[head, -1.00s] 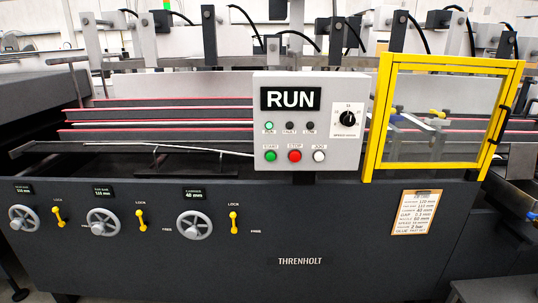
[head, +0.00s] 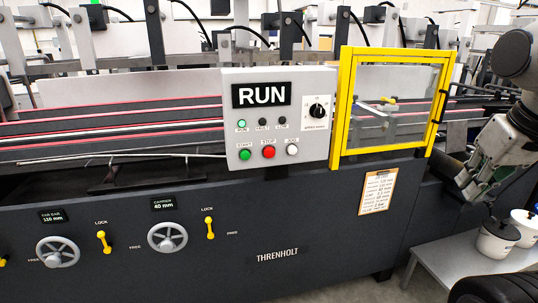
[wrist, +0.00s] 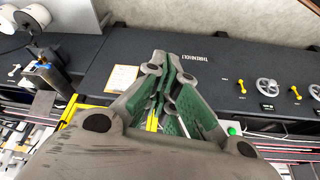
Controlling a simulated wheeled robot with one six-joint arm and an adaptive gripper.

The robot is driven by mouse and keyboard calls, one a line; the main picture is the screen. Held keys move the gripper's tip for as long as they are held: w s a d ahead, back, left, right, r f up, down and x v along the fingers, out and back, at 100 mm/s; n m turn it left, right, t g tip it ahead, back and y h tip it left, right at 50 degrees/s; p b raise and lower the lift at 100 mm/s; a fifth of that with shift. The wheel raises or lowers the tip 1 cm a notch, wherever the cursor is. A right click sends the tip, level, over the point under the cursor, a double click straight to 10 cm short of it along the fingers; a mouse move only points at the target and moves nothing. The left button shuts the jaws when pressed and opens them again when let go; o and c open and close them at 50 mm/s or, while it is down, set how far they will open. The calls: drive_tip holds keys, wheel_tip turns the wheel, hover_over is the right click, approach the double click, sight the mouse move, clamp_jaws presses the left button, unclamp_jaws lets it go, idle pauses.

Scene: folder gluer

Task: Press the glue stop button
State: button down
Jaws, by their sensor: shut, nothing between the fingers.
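A control panel (head: 280,115) reads RUN and has a green start button (head: 245,154), a red stop button (head: 269,152) and a white jog button (head: 292,150). No button with a readable glue label shows, so I cannot tell which is the glue stop. My gripper (head: 470,188) is at the right edge of the head view, right of the yellow-framed guard and apart from the panel. In the wrist view my gripper (wrist: 168,65) is shut and empty. The wrist view is upside down and shows a green button (wrist: 233,130) beside the gripper.
A yellow-framed clear guard (head: 345,105) stands between the panel and my arm. White pots (head: 497,238) with dark lids stand on a grey table (head: 450,255) at lower right. Handwheels (head: 167,238) and yellow lock levers (head: 210,228) line the machine's dark front.

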sight(269, 153)
drive_tip(key=w+a+f+n+t+y, duration=0.1)
drive_tip(key=w+a+f+n, duration=0.15)
drive_tip(key=w+a, duration=0.5)
drive_tip(key=w+a+f+n+y, duration=0.1)
drive_tip(key=w+a+n+y, duration=0.15)
drive_tip(key=w+a, duration=0.45)
drive_tip(key=w+a+f+n+t, duration=0.1)
drive_tip(key=w+a+f, duration=0.3)
drive_tip(key=a, duration=0.5)
drive_tip(key=w+a+f+n+t+y, duration=0.1)
drive_tip(key=w+a+f+n, duration=0.3)
drive_tip(key=a, duration=0.6)
drive_tip(key=shift+w+f, duration=0.45)
drive_tip(key=shift+w, duration=0.15)
drive_tip(key=shift+w+a, duration=0.35)
drive_tip(key=shift+w, duration=1.05)
drive_tip(key=shift+w+a, duration=0.4)
drive_tip(key=shift+w, duration=1.05)
drive_tip(key=shift+w+a, duration=0.35)
drive_tip(key=shift+w, duration=1.05)
drive_tip(key=shift+w, duration=0.15)
drive_tip(key=shift+w+a, duration=0.15)
drive_tip(key=shift+w, duration=0.1)
